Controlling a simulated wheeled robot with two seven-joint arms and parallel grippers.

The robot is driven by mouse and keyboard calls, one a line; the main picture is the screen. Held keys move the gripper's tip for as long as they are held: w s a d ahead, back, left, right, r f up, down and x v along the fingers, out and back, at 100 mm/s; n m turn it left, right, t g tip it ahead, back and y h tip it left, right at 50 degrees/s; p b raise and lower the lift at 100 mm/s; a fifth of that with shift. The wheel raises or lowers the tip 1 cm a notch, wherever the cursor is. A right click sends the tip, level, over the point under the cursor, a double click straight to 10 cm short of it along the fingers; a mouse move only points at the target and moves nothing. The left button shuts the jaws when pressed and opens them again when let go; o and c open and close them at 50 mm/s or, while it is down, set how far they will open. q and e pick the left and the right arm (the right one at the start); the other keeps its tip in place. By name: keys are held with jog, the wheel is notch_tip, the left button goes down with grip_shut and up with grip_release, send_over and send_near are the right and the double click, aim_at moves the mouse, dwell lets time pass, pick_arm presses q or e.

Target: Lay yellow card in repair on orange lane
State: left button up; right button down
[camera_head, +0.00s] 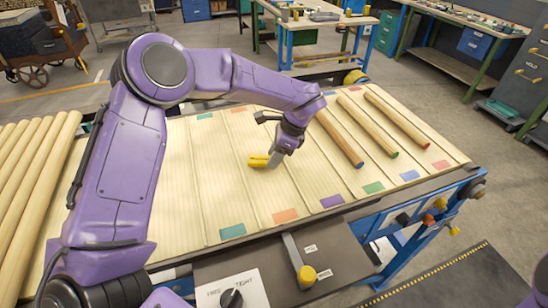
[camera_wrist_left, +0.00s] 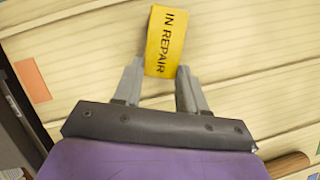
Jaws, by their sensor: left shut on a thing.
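The yellow card (camera_head: 258,161) is held by my left gripper (camera_head: 273,160) over the middle of the orange lane. In the left wrist view the card (camera_wrist_left: 166,42) reads "IN REPAIR" and sits between the two grey fingertips (camera_wrist_left: 158,76). I cannot tell whether it touches the wood. The orange lane has an orange mark (camera_head: 285,215) at its near end and another (camera_head: 238,109) at its far end. An orange mark (camera_wrist_left: 32,80) also shows at left in the left wrist view. My right gripper is out of view.
Turned rods (camera_head: 340,139) lie on lanes to the right. A green mark (camera_head: 232,231) and a purple mark (camera_head: 332,201) flank the near orange one. Thick poles (camera_head: 38,180) lie at left. A yellow-knobbed lever (camera_head: 307,275) stands at the near edge. The orange lane holds no rod in view.

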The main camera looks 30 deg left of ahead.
pick_arm(q)
jog(key=shift+w+f, duration=0.45)
jog(key=shift+f, duration=0.1)
jog(key=o, duration=0.8)
jog(key=shift+w+d, duration=0.1)
jog(key=shift+o, duration=1.1)
jog(key=shift+s+r, duration=0.1)
jog(key=shift+s, duration=0.25)
jog(key=shift+w+r+p, duration=0.2)
jog(key=shift+r+p, duration=0.1)
jog(key=shift+r, duration=0.1)
jog(key=p+v, duration=0.4)
jog(key=v, duration=0.7)
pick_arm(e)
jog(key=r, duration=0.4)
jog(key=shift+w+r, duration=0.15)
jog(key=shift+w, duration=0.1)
pick_arm(q)
jog(key=shift+d, duration=0.1)
